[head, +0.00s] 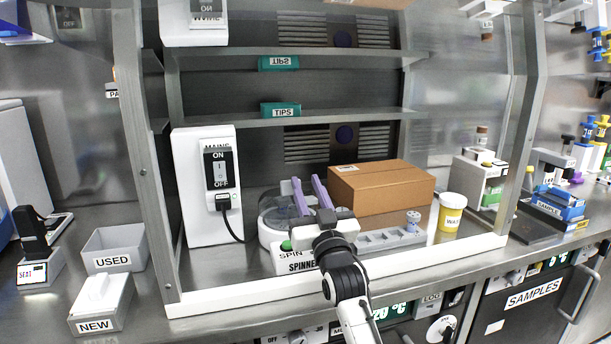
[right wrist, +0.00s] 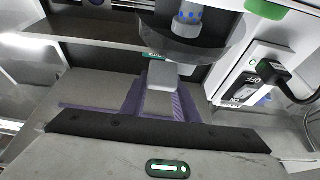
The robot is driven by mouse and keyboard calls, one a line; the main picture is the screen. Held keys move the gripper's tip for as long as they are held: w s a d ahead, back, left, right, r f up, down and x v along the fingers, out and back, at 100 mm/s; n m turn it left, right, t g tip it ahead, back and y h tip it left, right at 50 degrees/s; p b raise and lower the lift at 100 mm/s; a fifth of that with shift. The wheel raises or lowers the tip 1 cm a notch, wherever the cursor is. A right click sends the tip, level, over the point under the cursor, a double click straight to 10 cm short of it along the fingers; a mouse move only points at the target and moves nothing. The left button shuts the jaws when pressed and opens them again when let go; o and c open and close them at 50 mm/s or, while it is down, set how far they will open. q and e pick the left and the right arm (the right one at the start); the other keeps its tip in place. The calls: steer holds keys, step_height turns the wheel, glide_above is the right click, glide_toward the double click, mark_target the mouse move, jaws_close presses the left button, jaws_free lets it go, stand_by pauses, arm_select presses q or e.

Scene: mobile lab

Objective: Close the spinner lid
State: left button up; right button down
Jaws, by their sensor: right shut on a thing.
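The spinner (head: 269,233) is a white round device with a green button, standing on the cabinet floor behind its front label. In the right wrist view its dark see-through lid (right wrist: 215,52) shows as a curved rim, with blue dots of the rotor behind it. A light grey tab (right wrist: 161,75) at the lid's edge sits between the purple fingers of my right gripper (head: 309,195). The right gripper is shut on this tab. My gripper body hides part of the spinner in the head view, and I cannot tell the lid's exact tilt. My left gripper is not in view.
A cardboard box (head: 375,195) stands right of my fingers, above a grey tube rack (head: 385,240). A yellow waste pot (head: 450,213) is further right. A white mains switch box (head: 193,185) with a cable stands left. A shelf (head: 290,117) runs above.

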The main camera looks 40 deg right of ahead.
steer(key=shift+s+a+f, duration=0.15)
steer(key=shift+s+a, duration=0.05)
steer(key=shift+s, duration=0.25)
steer(key=c, duration=1.7)
jaws_free()
steer(key=shift+s, duration=0.1)
steer(key=o, duration=0.3)
steer(key=shift+s+a, duration=0.1)
steer(key=shift+s, duration=0.1)
steer(key=shift+o, duration=0.2)
steer(key=shift+w, duration=0.1)
step_height(320, 180, up, 10)
steer(key=p, duration=0.1)
steer(key=shift+p, duration=0.3)
steer(key=shift+f, duration=0.1)
